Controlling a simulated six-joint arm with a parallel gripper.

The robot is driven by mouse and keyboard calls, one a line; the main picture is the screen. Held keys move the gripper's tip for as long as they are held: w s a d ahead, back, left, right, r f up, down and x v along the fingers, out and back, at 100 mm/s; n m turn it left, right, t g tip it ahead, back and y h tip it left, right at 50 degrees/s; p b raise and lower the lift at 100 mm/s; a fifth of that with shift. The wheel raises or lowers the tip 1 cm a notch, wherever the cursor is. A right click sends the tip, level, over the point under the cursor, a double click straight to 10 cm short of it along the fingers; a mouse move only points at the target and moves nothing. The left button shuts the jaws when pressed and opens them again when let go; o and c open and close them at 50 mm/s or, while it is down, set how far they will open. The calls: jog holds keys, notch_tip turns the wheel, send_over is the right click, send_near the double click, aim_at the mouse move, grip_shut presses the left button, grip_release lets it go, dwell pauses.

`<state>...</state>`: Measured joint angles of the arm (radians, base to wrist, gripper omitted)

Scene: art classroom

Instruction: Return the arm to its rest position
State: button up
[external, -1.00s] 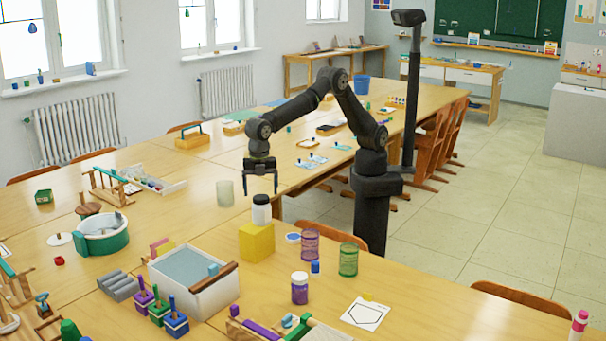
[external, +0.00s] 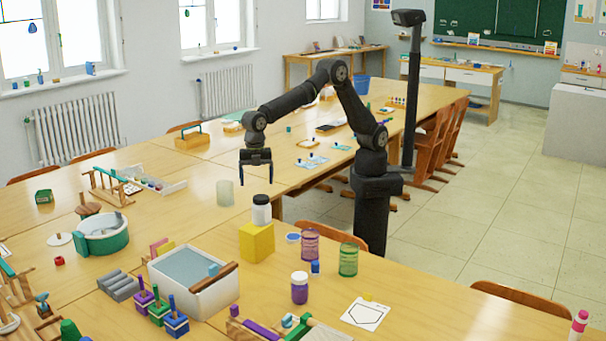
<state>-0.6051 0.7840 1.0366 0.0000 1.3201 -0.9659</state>
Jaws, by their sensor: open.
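My gripper (external: 256,180) hangs from my arm in the middle of the external view, fingers pointing down. It is open, and nothing shows between its fingers. It is above the table (external: 385,245), up and slightly left of a white jar with a dark lid (external: 261,212). The jar stands upright on a yellow block (external: 257,242). The fingertips look apart from the jar.
A frosted cup (external: 225,193) stands left of the gripper. Purple (external: 310,244) and green (external: 348,260) mesh cups stand to the right of the block. A white bin (external: 194,297) and a teal-white tub (external: 102,234) are at the front left.

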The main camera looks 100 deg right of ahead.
jog(key=d+r, duration=0.3)
jog(key=d, duration=0.2)
jog(key=s+a+f, duration=0.2)
jog(key=a+f, duration=0.3)
jog(key=a, duration=0.5)
jog(key=s+a+f, duration=0.2)
jog(key=a+f, duration=0.2)
jog(key=a, duration=0.6)
jog(key=s+a+f, duration=0.2)
jog(key=a+f, duration=0.3)
jog(key=a, duration=0.5)
jog(key=shift+n, duration=0.4)
jog(key=shift+d+f, duration=0.15)
jog(key=shift+f, duration=2.75)
